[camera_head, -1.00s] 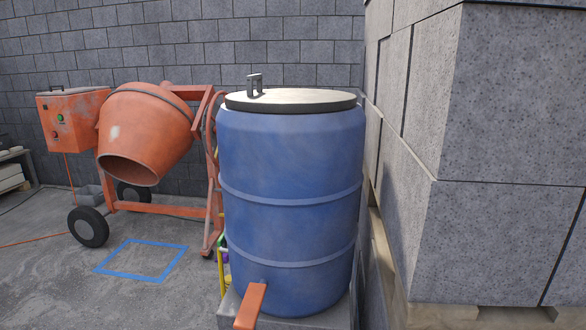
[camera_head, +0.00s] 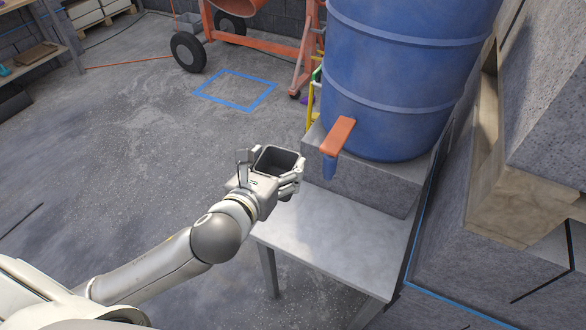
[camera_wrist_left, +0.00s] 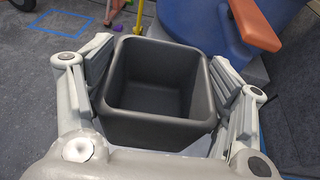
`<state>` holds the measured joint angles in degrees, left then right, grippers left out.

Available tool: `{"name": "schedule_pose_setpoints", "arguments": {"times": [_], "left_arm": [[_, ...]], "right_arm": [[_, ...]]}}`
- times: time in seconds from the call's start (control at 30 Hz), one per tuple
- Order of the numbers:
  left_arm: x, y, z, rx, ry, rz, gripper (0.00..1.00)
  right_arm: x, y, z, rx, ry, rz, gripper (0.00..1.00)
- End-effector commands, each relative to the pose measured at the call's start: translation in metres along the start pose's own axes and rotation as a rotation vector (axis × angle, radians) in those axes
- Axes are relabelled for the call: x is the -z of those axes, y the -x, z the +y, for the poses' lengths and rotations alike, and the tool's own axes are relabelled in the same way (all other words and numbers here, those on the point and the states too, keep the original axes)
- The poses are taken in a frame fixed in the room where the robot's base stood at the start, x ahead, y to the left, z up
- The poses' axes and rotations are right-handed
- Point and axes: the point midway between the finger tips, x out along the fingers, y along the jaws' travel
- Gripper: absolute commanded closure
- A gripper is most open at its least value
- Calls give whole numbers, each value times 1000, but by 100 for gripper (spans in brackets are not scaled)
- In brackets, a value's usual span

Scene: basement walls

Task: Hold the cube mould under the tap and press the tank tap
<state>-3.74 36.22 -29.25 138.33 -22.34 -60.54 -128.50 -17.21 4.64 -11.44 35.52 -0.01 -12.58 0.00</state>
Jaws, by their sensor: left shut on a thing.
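The cube mould (camera_head: 279,157) is a dark grey, open-topped box held upright. My left gripper (camera_head: 271,173) is shut on it, and in the left wrist view the fingers press both sides of the mould (camera_wrist_left: 157,92). Its inside looks empty. The tank (camera_head: 400,70) is a blue barrel on a grey block. Its tap has an orange lever (camera_head: 338,136) and a blue spout (camera_head: 330,167) pointing down. The mould is to the left of the spout, apart from it. In the left wrist view the lever (camera_wrist_left: 254,25) is at the upper right. My right gripper is not in view.
A grey table (camera_head: 335,235) stands below the tap, with the grey block (camera_head: 370,180) at its back. An orange mixer (camera_head: 260,35) and a blue floor square (camera_head: 236,90) are behind. A stone wall (camera_head: 550,110) closes the right side. The floor at left is clear.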

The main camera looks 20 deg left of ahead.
Motion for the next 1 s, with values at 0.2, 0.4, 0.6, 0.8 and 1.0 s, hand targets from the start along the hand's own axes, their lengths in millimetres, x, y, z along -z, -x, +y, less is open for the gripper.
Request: {"name": "schedule_pose_setpoints", "arguments": {"times": [0.2,0.4,0.6,0.8,1.0], "left_arm": [[47,-59,9,85,-36,3,53],[94,-101,26,176,-63,5,53],[135,-125,48,250,-81,5,53],[155,-134,61,290,-91,2,53],[159,-135,59,301,-92,0,53]], "right_arm": [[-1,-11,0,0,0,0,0],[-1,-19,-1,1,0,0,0],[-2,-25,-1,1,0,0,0],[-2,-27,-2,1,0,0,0],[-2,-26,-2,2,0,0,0]]}}
